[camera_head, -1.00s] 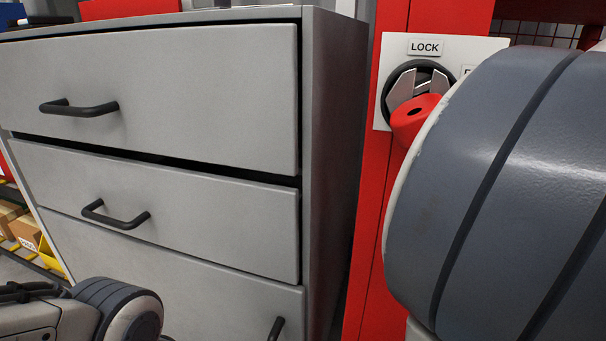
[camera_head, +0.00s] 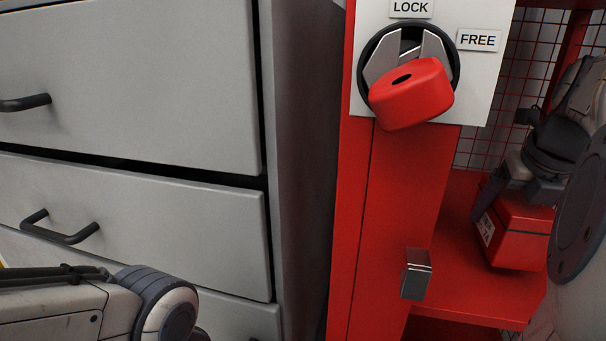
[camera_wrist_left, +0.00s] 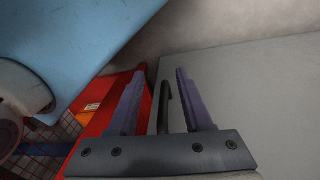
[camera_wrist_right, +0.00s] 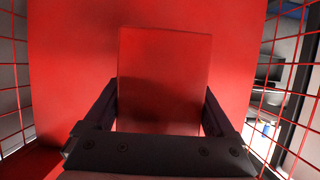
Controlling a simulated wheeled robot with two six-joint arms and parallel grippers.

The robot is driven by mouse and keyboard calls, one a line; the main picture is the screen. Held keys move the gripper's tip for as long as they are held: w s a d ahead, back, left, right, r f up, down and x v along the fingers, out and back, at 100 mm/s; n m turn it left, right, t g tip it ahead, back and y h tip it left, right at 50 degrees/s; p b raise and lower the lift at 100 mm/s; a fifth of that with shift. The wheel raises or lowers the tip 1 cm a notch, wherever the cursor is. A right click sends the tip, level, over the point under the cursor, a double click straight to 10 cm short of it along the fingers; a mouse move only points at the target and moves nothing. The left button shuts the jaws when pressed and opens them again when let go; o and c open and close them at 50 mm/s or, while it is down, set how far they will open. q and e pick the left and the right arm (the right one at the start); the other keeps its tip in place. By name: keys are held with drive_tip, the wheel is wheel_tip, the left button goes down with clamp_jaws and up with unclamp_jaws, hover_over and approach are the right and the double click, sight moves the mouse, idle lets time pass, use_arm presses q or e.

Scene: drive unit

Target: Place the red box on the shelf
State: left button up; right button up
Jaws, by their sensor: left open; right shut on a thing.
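The red box (camera_head: 518,238), with a white label on its side, is at the right in the head view, at the red shelf (camera_head: 462,275). My right gripper (camera_head: 512,190) is shut on it from above and behind. Whether the box touches the shelf surface I cannot tell. In the right wrist view the box (camera_wrist_right: 164,72) sits between the two fingers (camera_wrist_right: 158,105), in front of a red panel. My left gripper (camera_wrist_left: 157,105) is open in the left wrist view, with a dark drawer handle (camera_wrist_left: 163,105) between or just beyond its fingers.
A grey drawer cabinet (camera_head: 130,80) with dark handles fills the left. A red post carries a red rotary knob (camera_head: 412,95) between LOCK and FREE labels, and a metal latch (camera_head: 416,273) below. Wire mesh (camera_head: 500,130) encloses the shelf's sides.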

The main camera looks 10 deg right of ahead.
wheel_tip(320, 180, down, 2)
drive_tip(key=shift+f+b, duration=0.1)
drive_tip(key=shift+b, duration=0.5)
drive_tip(key=shift+s+d+f+b, duration=0.2)
drive_tip(key=shift+s+d+b, duration=0.1)
drive_tip(key=shift+b, duration=0.15)
use_arm(q)
wheel_tip(320, 180, down, 3)
drive_tip(key=shift+d+f, duration=0.1)
drive_tip(key=shift+d, duration=0.05)
use_arm(e)
drive_tip(key=shift+r, duration=0.15)
drive_tip(key=o, duration=1.6)
drive_tip(key=shift+f, duration=0.2)
drive_tip(key=shift+c, duration=0.2)
drive_tip(key=shift+r, duration=0.1)
